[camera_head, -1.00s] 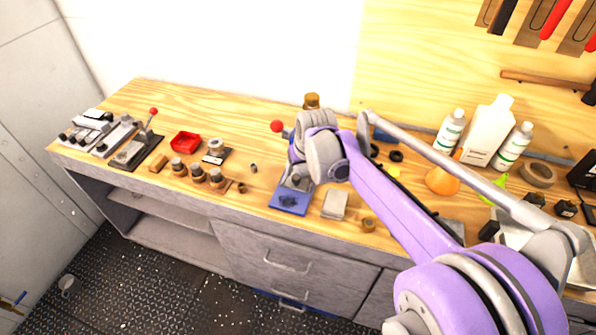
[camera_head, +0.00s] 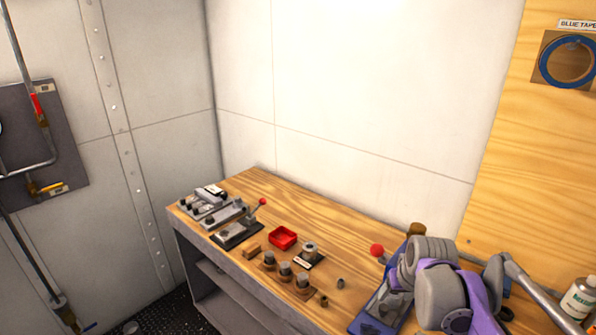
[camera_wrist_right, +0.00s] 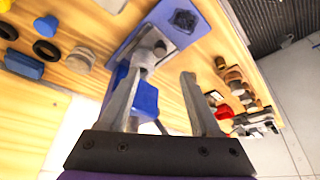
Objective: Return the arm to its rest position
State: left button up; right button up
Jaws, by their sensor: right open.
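My right arm (camera_head: 445,297) enters the head view at the lower right, over the right part of the workbench. Its wrist hides most of my right gripper there. In the wrist view my right gripper (camera_wrist_right: 172,63) has its two fingers apart, with nothing held between them. A blue tool with a blue base plate (camera_wrist_right: 160,22) lies beyond the fingers, and its blue body (camera_wrist_right: 145,98) shows partly behind the left finger. I cannot tell whether the fingers touch it. My left gripper is in neither view.
The wooden workbench (camera_head: 340,262) carries a red tray (camera_head: 283,238), a red-knobbed lever (camera_head: 377,250) beside my wrist, and several small fittings. A white bottle (camera_head: 579,300) stands at the right edge. White walls stand behind the bench. The air above its left part is clear.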

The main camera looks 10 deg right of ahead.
jog(key=s+a+f+n, duration=0.1)
jog(key=s+a+f, duration=0.3)
jog(key=s, duration=0.5)
jog(key=s+a+f+n, duration=0.1)
jog(key=s+a+f, duration=0.4)
jog(key=s+a, duration=0.3)
jog(key=shift+s+a+t+y+p, duration=0.4)
jog(key=shift+s+p, duration=0.05)
jog(key=shift+s, duration=0.75)
